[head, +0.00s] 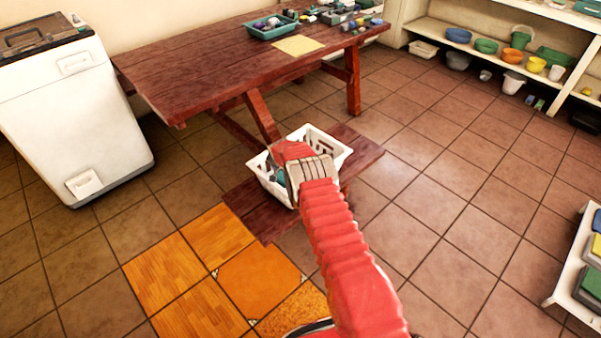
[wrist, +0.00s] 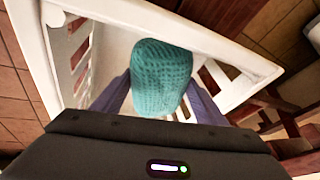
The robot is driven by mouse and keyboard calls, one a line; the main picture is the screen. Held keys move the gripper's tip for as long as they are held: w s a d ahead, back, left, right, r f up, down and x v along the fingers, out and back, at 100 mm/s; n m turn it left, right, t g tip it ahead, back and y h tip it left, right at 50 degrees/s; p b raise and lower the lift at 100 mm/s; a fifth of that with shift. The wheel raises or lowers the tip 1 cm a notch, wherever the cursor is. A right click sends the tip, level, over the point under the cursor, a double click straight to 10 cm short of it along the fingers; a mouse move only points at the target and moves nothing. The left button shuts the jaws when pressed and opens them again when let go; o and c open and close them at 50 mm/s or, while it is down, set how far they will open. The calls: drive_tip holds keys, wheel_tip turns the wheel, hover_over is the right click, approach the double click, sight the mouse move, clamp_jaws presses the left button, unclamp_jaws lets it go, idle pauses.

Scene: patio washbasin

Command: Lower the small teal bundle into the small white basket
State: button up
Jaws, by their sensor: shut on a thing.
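The teal bundle (wrist: 161,78) is a knitted, rounded piece between my gripper's two fingers in the wrist view. My gripper (wrist: 160,95) is shut on it. The small white basket (wrist: 105,40) lies around and below the bundle in the wrist view, with its slotted walls and rim on both sides. In the head view the basket (head: 332,147) stands on a low dark wooden board, and my gripper (head: 282,182) is over its left part. A bit of teal shows there beside my red arm, which hides much of the basket. I cannot tell whether the bundle touches the basket floor.
A wooden table (head: 180,75) with a teal tray (head: 270,27) stands behind the basket. The low wooden board (head: 362,158) extends on both sides. A white washing machine (head: 75,120) is at left, shelves (head: 470,40) at the back right.

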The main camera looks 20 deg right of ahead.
drive_tip(key=shift+f, duration=1.2)
drive_tip(key=shift+f, duration=1)
idle(1.4)
drive_tip(key=o, duration=1.2)
drive_tip(key=shift+o, duration=0.2)
drive_tip(key=shift+r, duration=0.15)
drive_tip(key=shift+v, duration=6.65)
